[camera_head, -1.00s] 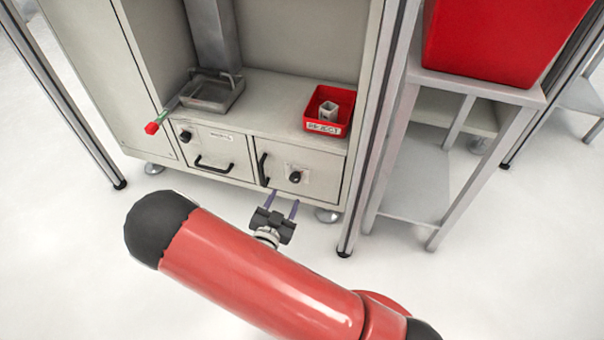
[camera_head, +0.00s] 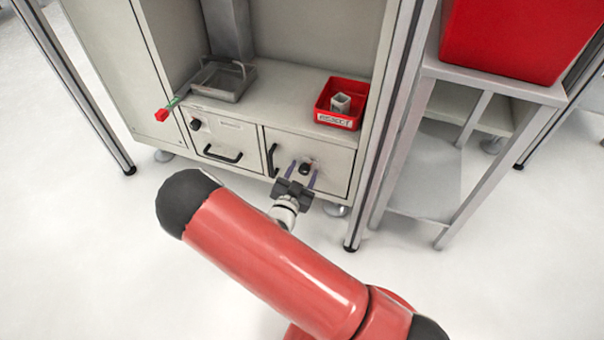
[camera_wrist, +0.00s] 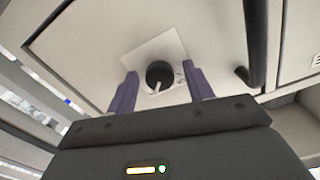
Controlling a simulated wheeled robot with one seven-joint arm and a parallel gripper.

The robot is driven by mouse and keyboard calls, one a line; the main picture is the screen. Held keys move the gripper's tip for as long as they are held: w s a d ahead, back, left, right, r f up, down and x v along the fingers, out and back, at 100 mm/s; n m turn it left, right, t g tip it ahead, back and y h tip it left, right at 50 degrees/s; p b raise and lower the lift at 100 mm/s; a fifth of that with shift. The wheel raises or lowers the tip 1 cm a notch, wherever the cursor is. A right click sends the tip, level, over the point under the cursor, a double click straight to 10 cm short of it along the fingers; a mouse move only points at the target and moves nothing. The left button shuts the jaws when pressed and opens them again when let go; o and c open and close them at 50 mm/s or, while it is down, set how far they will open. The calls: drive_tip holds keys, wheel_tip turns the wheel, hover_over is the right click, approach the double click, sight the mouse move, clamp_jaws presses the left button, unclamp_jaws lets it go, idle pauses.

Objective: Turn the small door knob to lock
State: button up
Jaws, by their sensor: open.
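The small black door knob (camera_head: 305,168) sits on a pale plate on the right-hand cabinet door (camera_head: 336,171). In the wrist view the knob (camera_wrist: 159,75) is round and dark with a light pointer mark, and lies between and just beyond my two fingertips. My gripper (camera_head: 303,173) is open, its two purple fingers pointing at the door on either side of the knob. In the wrist view my gripper (camera_wrist: 160,80) holds nothing. Whether the fingers touch the knob cannot be told.
A black handle (camera_head: 272,160) stands left of the knob. The left door has its own knob (camera_head: 195,124) and handle (camera_head: 222,156). A red bin (camera_head: 338,121) and a grey tray (camera_head: 228,92) sit on the ledge above. A metal post (camera_head: 385,130) rises right of the cabinet.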

drive_tip(key=c, duration=1)
drive_tip(key=n, duration=0.4)
drive_tip(key=shift+n, duration=0.3)
drive_tip(key=n, duration=0.4)
drive_tip(key=shift+n, duration=0.3)
drive_tip(key=n+p, duration=0.1)
drive_tip(key=n, duration=0.3)
drive_tip(key=shift+n, duration=2.4)
